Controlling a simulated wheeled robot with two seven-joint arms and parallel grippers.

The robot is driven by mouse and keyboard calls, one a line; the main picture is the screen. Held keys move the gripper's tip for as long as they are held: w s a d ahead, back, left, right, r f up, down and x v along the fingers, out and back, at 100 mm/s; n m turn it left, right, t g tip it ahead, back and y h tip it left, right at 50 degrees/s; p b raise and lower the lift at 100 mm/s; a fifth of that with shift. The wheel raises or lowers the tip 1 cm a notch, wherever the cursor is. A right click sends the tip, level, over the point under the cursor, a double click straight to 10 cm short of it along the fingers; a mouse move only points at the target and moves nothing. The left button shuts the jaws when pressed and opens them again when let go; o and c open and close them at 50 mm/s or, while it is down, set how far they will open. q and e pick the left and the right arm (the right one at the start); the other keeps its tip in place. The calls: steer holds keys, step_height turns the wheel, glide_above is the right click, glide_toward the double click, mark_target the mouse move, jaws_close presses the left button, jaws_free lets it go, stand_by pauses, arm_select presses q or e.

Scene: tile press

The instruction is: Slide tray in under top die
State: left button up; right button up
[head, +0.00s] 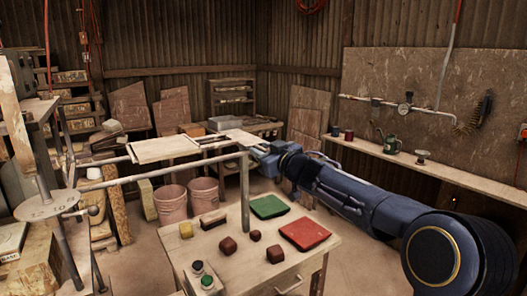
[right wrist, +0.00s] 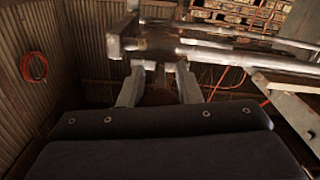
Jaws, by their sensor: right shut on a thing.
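The tray (head: 163,149) is a flat pale board on metal rails (head: 165,175), left of centre in the head view. The press (head: 30,108) stands at the left edge of that view, and the tray lies to its right, apart from it. Which part is the top die cannot be told. My right gripper (head: 262,150) is at the right end of the rails, shut on a metal handle bar. In the right wrist view its two fingers (right wrist: 158,85) close about this bar (right wrist: 155,45). My left gripper is not in view.
A wooden table (head: 205,245) in front holds a green tile (head: 268,207), a red tile (head: 305,233), several small blocks and push buttons (head: 207,282). Two pink buckets (head: 172,204) stand behind it. A shelf (head: 440,170) runs along the right wall.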

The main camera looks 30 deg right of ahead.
jaws_close()
steer(key=s+a+b, duration=0.1)
steer(key=a+b, duration=0.5)
steer(key=a, duration=0.7)
steer(key=s+a+b, duration=0.1)
steer(key=a+b, duration=0.5)
steer(key=a, duration=0.8)
steer(key=s+a+b, duration=0.1)
steer(key=a+b, duration=0.5)
steer(key=a, duration=0.8)
steer(key=shift+s+b, duration=0.15)
steer(key=shift+b, duration=0.15)
steer(key=shift+a, duration=0.55)
